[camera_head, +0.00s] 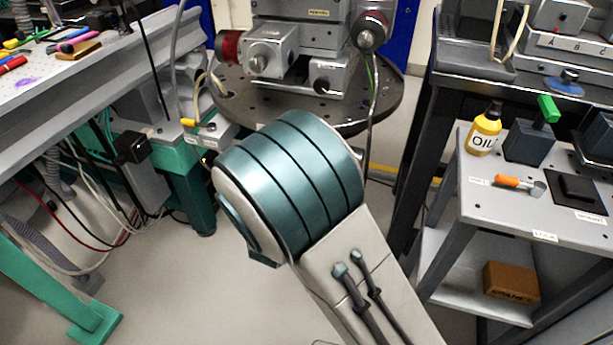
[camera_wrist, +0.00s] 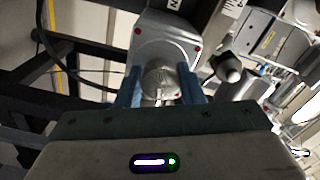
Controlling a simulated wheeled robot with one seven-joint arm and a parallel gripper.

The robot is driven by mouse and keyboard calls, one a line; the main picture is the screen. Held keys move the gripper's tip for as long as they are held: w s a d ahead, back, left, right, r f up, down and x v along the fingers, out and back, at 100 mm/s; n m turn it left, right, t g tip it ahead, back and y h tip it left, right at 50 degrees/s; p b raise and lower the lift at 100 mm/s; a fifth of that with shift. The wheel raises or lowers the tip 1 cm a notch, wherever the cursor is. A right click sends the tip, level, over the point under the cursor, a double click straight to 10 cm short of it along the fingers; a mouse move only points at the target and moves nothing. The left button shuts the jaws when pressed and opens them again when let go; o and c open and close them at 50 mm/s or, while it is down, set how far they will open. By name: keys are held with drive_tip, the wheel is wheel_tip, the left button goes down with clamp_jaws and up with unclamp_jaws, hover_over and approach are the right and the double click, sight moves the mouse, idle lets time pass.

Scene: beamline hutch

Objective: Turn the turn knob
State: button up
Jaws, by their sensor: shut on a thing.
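In the wrist view my gripper (camera_wrist: 159,90) has its two blue fingers on either side of a round silver turn knob (camera_wrist: 158,76). The fingers are shut on it. The knob sits on the face of a grey metal housing (camera_wrist: 178,33) with small red dots near its corners. In the head view my own arm fills the middle and my gripper is hidden behind it. A grey stage unit (camera_head: 275,48) with knobs stands on a round dark plate (camera_head: 290,100) behind the arm. I cannot tell from the head view which knob is held.
A grey cart (camera_head: 555,210) at the right holds a yellow oil bottle (camera_head: 485,132), a green-handled tool (camera_head: 548,108) and an orange-handled tool (camera_head: 508,181). A grey bench (camera_head: 120,70) and loose cables stand at the left. Bare floor (camera_head: 170,290) lies at lower left.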

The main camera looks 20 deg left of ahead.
drive_tip(key=o, duration=1)
drive_tip(key=s+p, duration=0.1)
drive_tip(key=s, duration=0.3)
drive_tip(key=s+p, duration=0.1)
drive_tip(key=s, duration=0.4)
drive_tip(key=s+a+p, duration=0.1)
drive_tip(key=s, duration=0.4)
drive_tip(key=shift+w, duration=0.1)
